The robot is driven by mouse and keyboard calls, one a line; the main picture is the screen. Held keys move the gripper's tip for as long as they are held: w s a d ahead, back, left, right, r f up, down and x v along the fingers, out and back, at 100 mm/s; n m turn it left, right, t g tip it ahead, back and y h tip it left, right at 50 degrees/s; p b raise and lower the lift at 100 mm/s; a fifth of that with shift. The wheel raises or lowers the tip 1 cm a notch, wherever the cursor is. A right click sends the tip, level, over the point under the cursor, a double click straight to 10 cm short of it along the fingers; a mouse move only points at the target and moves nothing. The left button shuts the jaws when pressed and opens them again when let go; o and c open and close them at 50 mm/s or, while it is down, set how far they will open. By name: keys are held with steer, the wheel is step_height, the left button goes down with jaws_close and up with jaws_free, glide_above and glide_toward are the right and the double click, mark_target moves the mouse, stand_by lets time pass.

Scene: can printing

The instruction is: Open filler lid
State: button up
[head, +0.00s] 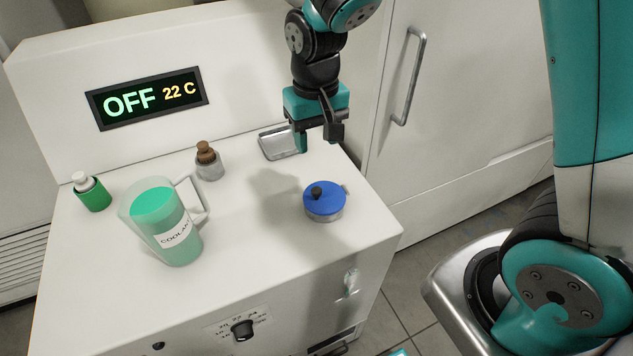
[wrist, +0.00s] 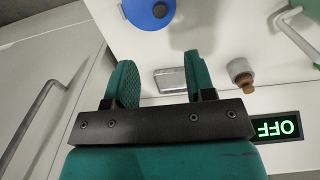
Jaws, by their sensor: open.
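The blue filler lid (head: 323,197) with a dark knob sits shut on the short metal filler neck near the right side of the white machine top. It also shows at the top edge of the wrist view (wrist: 152,12), partly cut off. My gripper (head: 318,143) is open and empty. It hangs above the machine top, behind the lid in the head view and apart from it. In the wrist view its two green fingers (wrist: 158,78) are spread with nothing between them.
A coolant jug (head: 165,225) with green liquid, a green bottle (head: 91,192) and a brown-capped bottle (head: 208,160) stand left of the lid. A metal tray (head: 279,145) lies behind. The display (head: 148,97) reads OFF, 22 C. A cabinet handle (head: 408,76) is at right.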

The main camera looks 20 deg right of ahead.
mark_target(316, 190)
step_height(316, 190, down, 13)
steer(key=shift+f+p, duration=0.1)
steer(key=shift+p, duration=0.9)
jaws_close()
